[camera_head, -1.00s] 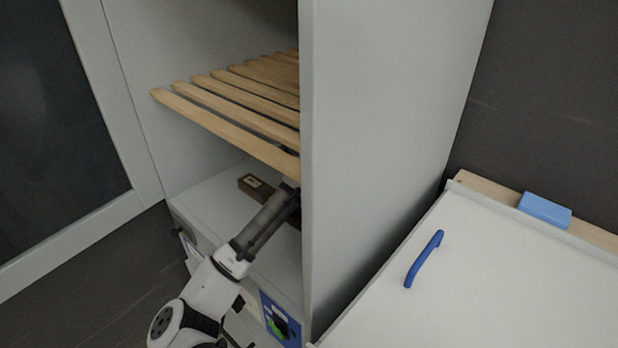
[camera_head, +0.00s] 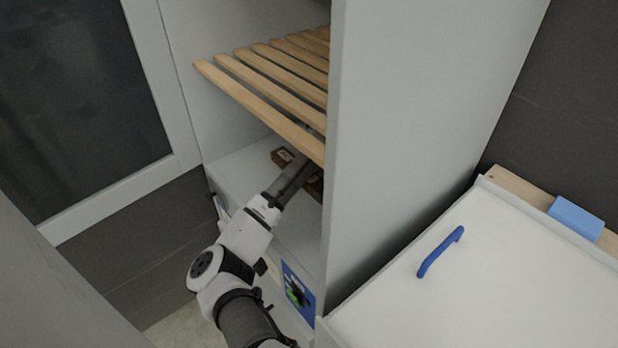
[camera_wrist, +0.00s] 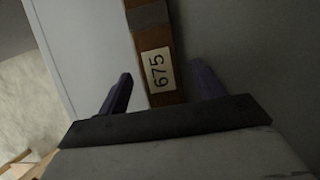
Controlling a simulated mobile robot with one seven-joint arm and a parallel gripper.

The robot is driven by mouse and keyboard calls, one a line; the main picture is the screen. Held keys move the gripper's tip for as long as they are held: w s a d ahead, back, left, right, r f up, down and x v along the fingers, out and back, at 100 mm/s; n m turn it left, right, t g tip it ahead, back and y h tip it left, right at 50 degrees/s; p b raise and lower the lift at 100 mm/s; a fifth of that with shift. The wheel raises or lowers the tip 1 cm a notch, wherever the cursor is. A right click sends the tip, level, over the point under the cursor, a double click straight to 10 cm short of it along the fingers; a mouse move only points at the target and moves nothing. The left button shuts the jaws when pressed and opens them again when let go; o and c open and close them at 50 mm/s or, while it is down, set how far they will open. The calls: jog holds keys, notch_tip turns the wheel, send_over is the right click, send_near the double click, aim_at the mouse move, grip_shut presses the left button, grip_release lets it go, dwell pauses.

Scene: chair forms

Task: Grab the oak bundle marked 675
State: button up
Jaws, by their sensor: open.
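The oak bundle marked 675 (camera_wrist: 158,68) is a brown wooden bar with a grey band and a pale label, seen in the wrist view. It runs upward from between the fingertips of my gripper (camera_wrist: 162,72), which is open. Its label lies between the fingers, with a gap on each side; I cannot tell the height gap. In the head view, brown wood (camera_head: 281,157) shows on the lower shelf beyond my gripper, and more shows to its right. My arm hides the stretch between, so I cannot tell if both parts are one bundle.
A slatted wooden rack (camera_head: 262,98) hangs just above my gripper. A grey cabinet side panel (camera_head: 410,130) stands close on the right. A white lid (camera_head: 510,275) with a blue handle (camera_head: 440,252) lies further right.

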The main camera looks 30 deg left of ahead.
jog(key=a, duration=0.2)
jog(key=w+p, duration=0.1)
jog(key=shift+a+f, duration=0.3)
jog(key=shift+a, duration=0.1)
jog(key=shift+f, duration=0.25)
jog(key=c, duration=1.2)
jog(key=shift+c, duration=0.2)
jog(key=shift+w+r, duration=0.1)
jog(key=shift+r, duration=0.05)
